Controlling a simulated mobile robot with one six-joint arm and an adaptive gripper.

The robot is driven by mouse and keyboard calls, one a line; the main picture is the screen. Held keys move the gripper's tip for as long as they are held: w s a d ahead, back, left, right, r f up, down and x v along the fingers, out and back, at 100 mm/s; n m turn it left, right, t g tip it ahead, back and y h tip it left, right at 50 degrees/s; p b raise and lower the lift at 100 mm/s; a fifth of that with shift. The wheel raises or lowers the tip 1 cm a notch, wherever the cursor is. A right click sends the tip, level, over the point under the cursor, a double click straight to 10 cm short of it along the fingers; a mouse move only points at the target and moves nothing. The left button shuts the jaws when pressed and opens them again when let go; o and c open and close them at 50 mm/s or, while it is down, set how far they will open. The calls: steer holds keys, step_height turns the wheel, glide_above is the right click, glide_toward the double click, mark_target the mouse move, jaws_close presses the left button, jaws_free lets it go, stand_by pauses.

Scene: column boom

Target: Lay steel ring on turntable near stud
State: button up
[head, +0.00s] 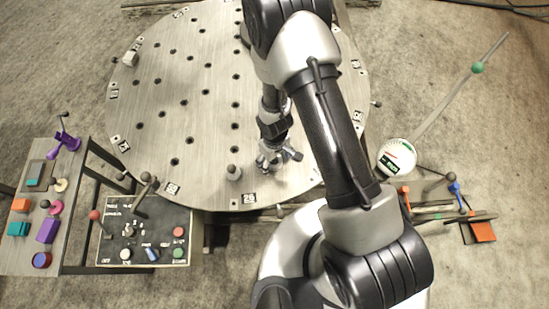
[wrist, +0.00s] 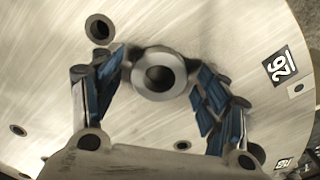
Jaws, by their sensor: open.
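The round turntable (head: 190,105) has a brushed metal top with several dark holes and numbered plates round its rim. My gripper (wrist: 161,68) is open, one finger on each side of the ring. In the head view my gripper and arm hide the ring. I cannot make out the stud in the wrist view.
A control box (head: 145,230) with levers and buttons stands at the turntable's front edge. A side table (head: 18,255) with coloured parts is at the left. A small pale block (head: 130,58) sits near the left rim.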

step_height(320, 180, up, 12)
steer(key=p, duration=1.2)
step_height(320, 180, up, 16)
steer(key=m+t, duration=0.1)
steer(key=m, duration=0.1)
glide_above(275, 161)
steer(key=w+d, duration=0.2)
steer(key=w, duration=0.3)
steer(key=s+d+r+m+t, duration=0.15)
steer(key=d+r, duration=0.25)
steer(key=r, duration=0.9)
steer(key=s+d+r+m+t, duration=0.1)
steer(key=s+d+r+m, duration=0.1)
steer(key=s+r, duration=0.6)
steer(key=s+d+r+m+t, duration=0.1)
steer(key=s+d+r+m, duration=0.1)
steer(key=s+r, duration=0.6)
steer(key=shift+s+d, duration=0.35)
steer(key=shift+s, duration=0.2)
steer(key=shift+s, duration=0.1)
